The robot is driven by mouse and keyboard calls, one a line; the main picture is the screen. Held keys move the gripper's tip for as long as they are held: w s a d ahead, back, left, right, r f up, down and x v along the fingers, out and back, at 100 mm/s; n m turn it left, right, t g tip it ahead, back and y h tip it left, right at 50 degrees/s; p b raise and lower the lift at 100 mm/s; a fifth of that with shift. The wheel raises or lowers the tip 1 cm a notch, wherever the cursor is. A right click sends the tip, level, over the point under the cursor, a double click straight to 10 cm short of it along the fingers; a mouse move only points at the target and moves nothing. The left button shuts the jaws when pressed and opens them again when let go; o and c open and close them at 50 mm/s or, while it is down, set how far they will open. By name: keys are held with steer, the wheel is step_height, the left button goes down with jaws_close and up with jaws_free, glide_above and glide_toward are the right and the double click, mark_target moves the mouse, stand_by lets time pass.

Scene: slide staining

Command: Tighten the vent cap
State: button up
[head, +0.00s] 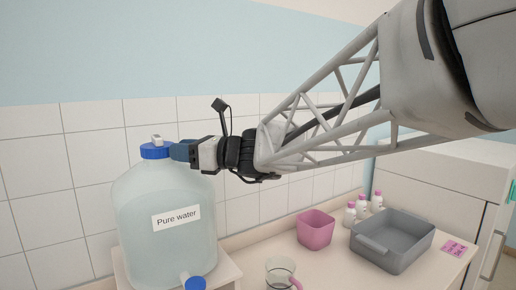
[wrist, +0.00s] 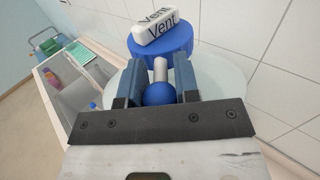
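The large clear bottle (head: 150,240), labelled "Pure water", has a blue vent cap (head: 156,151) with a small white bar on top. In the wrist view the blue vent cap (wrist: 162,41) lies just beyond my fingertips, and its tilted white bar (wrist: 157,26) reads "Vent". My gripper (head: 178,151) is level with the cap, at its right side; I cannot tell whether it touches. In the wrist view my gripper (wrist: 158,72) has its fingers apart. A blue rounded part (wrist: 159,93) with a pale stem shows between them; I cannot tell whether it is touched.
A blue tap (head: 194,283) sits low on the bottle's front. A clear beaker (head: 279,272), a pink container (head: 315,228), several white bottles with pink caps (head: 362,207) and a grey tray (head: 400,255) stand to the right. A tiled wall (head: 90,165) is close behind.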

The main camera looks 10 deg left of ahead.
mark_target(164, 152)
jaws_close()
steer(key=shift+s+m+t, duration=0.25)
steer(key=shift+m+t, duration=0.05)
steer(key=shift+t, duration=0.2)
steer(key=shift+s+a+m+t+h, duration=0.15)
steer(key=shift+s+m+t, duration=0.2)
steer(key=shift+m+t, duration=0.35)
steer(key=shift+s+m+t+h, duration=0.15)
steer(key=shift+s+m+t, duration=0.25)
steer(key=shift+t, duration=0.6)
steer(key=shift+s+a+m+t+h, duration=0.15)
steer(key=shift+s+m+t+h, duration=0.2)
steer(key=shift+m+t, duration=0.4)
steer(key=shift+s+a+m+t+h, duration=0.15)
steer(key=shift+m+t+h, duration=0.3)
steer(key=shift+t, duration=0.5)
steer(key=shift+s+a+m+t+h, duration=0.15)
steer(key=shift+s+m+t+h, duration=0.1)
steer(key=shift+m+t+h, duration=0.4)
steer(key=shift+s+a+m+t+h, duration=0.2)
steer(key=shift+m+t, duration=0.25)
steer(key=shift+t, duration=0.4)
steer(key=o, duration=0.7)
jaws_free()
